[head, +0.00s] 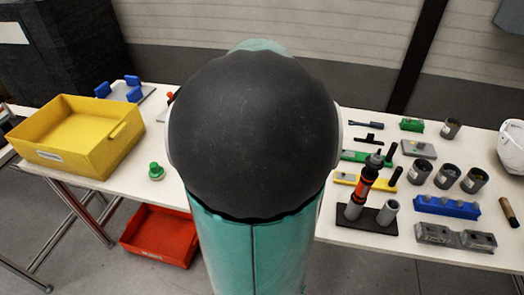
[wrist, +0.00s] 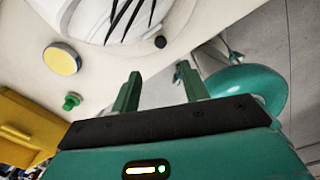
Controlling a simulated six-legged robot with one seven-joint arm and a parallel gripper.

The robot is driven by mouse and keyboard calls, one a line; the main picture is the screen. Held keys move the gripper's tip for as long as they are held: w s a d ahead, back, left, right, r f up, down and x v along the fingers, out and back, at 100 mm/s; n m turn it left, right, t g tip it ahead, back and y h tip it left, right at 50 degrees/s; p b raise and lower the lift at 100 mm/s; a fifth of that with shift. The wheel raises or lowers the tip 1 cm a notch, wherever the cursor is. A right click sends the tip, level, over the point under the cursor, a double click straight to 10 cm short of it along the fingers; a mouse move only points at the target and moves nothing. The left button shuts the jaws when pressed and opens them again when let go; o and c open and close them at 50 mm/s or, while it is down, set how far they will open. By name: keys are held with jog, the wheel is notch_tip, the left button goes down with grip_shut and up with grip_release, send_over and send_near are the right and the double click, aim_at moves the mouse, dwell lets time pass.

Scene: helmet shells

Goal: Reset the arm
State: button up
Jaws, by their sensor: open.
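My gripper (wrist: 160,76) is open in the wrist view, with its two green fingers apart and nothing between them. The fingers point over the white table towards a white shell with black stripes (wrist: 115,15), cut off by the top edge. The fingers look apart from that shell. My gripper does not show in the head view, where my dark and teal arm fills the middle and hides part of the table.
A yellow bin (head: 75,138) stands at the table's left, near a green knob (head: 156,171); a red bin (head: 160,237) is below. At right are a black stand (head: 367,219), grey cups (head: 447,176), a blue block (head: 447,207) and a white helmet (head: 512,147).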

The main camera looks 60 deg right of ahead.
jog(key=shift+r, duration=0.5)
jog(key=w+a+r+m+t+h, duration=0.1)
jog(key=w+a+r+m, duration=0.15)
jog(key=w+a, duration=0.4)
jog(key=w+a+r+m+t+h, duration=0.1)
jog(key=w+a+r+m, duration=0.2)
jog(key=a, duration=0.6)
jog(key=a+r+m+t+y, duration=0.2)
jog(key=a+m, duration=0.8)
jog(key=a, duration=1)
jog(key=shift+w+r+t, duration=0.2)
jog(key=shift+w+t, duration=0.15)
jog(key=shift+t, duration=0.45)
